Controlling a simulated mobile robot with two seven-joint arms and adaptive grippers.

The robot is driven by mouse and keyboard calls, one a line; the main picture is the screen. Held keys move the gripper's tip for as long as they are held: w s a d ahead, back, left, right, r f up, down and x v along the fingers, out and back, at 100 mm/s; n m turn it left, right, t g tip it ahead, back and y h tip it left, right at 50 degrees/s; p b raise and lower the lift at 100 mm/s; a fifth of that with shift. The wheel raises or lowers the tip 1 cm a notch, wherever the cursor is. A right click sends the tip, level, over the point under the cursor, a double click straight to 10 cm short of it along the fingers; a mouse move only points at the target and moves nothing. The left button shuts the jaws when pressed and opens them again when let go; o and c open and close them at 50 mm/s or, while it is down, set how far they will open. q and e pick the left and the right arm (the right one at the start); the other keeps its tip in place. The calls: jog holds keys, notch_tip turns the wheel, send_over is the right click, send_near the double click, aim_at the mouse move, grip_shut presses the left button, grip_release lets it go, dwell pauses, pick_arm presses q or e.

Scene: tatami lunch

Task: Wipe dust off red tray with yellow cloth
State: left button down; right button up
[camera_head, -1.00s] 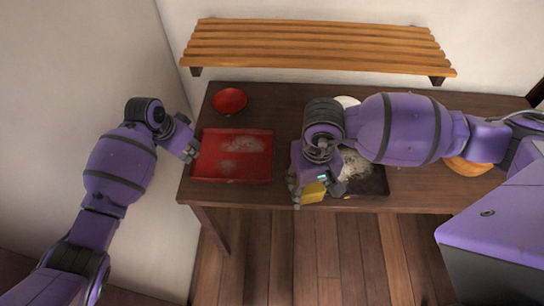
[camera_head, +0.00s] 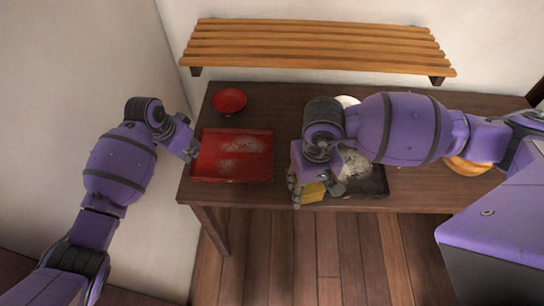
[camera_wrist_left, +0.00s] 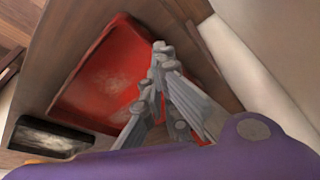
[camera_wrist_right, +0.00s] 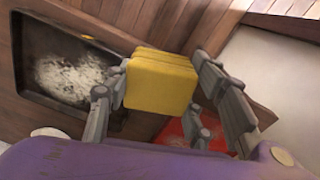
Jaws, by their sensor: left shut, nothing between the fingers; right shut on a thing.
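The red tray (camera_head: 206,174) lies at the left of the dark table, with pale dust patches (camera_head: 240,145) on it. In the left wrist view the red tray (camera_wrist_left: 85,72) lies beside the gripper. My left gripper (camera_head: 190,150) is shut and empty at the tray's left edge. My right gripper (camera_head: 318,190) is shut on the yellow cloth (camera_head: 312,193) near the table's front edge, to the right of the red tray and beside the black tray. In the right wrist view the yellow cloth (camera_wrist_right: 160,82) is a folded block between the fingers.
A black tray (camera_head: 376,184) with pale dust lies right of the cloth, partly hidden by my right arm. A red bowl (camera_head: 229,100) stands behind the red tray. A white dish (camera_head: 347,101) and an orange-brown round thing (camera_head: 466,167) are partly hidden. A slatted wooden shelf (camera_head: 318,47) is on the wall.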

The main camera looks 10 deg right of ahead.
pick_arm(q)
jog(key=shift+f, duration=0.45)
pick_arm(e)
jog(key=shift+f, duration=0.15)
pick_arm(q)
jog(key=shift+r, duration=0.15)
